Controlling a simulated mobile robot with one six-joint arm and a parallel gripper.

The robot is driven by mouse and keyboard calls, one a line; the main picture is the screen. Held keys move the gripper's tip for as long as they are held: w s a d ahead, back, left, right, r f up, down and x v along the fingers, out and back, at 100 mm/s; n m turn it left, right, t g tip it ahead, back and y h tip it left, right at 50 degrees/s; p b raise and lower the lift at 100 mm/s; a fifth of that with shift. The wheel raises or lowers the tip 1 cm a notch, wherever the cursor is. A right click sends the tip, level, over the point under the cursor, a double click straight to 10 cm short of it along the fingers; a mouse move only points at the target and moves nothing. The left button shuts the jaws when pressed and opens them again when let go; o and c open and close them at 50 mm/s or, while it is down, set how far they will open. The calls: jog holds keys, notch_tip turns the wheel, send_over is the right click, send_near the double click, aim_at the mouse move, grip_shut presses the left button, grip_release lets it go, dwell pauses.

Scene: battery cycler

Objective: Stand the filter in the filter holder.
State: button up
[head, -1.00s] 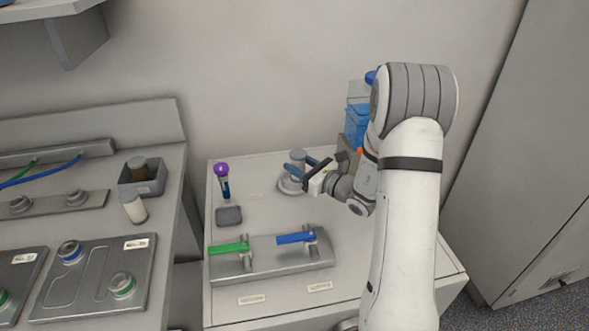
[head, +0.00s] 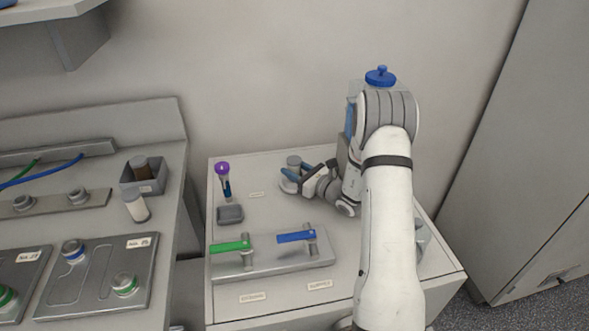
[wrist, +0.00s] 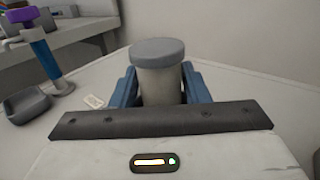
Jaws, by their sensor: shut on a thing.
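The filter (head: 293,161), a pale grey cylinder with a wider round cap, is upright between the blue fingers of my gripper (head: 291,176). In the wrist view the filter (wrist: 159,72) stands between the two fingers (wrist: 160,92), which are shut on its sides. A round pale base, apparently the filter holder (head: 286,188), shows below the filter in the head view. The fingers partly cover it, and the filter's lower end is hidden, so I cannot tell whether they touch.
In front is a metal plate (head: 270,262) with green (head: 230,246) and blue (head: 296,237) handles. A blue-capped container (head: 380,76) rises behind my arm.

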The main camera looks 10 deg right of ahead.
jog(key=shift+r, duration=0.1)
jog(key=shift+f, duration=0.2)
jog(key=o, duration=1)
jog(key=shift+c, duration=0.2)
jog(key=shift+r, duration=0.2)
